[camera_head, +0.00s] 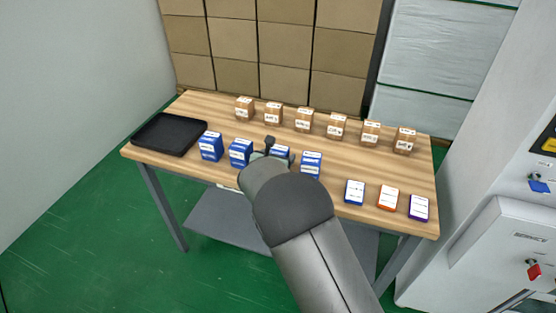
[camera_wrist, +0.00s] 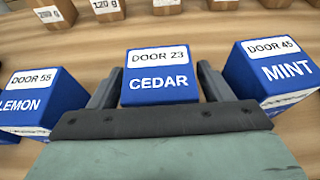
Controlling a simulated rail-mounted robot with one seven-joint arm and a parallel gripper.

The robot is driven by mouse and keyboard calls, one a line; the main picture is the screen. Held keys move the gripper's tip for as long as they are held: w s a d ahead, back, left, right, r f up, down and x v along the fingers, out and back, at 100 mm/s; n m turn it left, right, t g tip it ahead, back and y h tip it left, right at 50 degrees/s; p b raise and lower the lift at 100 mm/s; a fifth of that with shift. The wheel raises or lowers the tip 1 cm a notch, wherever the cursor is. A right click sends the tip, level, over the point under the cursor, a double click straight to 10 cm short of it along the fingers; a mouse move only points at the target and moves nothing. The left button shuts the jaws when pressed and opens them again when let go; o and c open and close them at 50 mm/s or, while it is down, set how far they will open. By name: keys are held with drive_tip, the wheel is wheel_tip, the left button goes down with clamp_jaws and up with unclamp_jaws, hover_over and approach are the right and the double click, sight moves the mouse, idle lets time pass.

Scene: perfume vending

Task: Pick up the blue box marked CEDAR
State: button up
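The blue CEDAR box (camera_wrist: 158,82) stands upright in the middle of the wrist view, with a white label reading DOOR 23. In the head view the CEDAR box (camera_head: 281,151) is partly hidden behind my gripper (camera_head: 272,152). My gripper (camera_wrist: 159,72) is open, with one finger at the left side of the CEDAR box and one at the right. Whether the fingers touch its sides is hard to tell. The blue LEMON box (camera_wrist: 38,100), marked DOOR 55, is to the left. The blue MINT box (camera_wrist: 272,75), marked DOOR 45, is to the right.
A black tray (camera_head: 170,118) lies at the left end of the wooden table (camera_head: 345,155). Several brown boxes (camera_head: 304,120) stand in a back row. Flat blue (camera_head: 354,191), orange (camera_head: 388,198) and purple (camera_head: 419,207) boxes are at the front right. A white machine (camera_head: 495,255) stands at right.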

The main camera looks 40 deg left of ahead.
drive_tip(key=c, duration=0.8)
drive_tip(key=shift+r, duration=0.15)
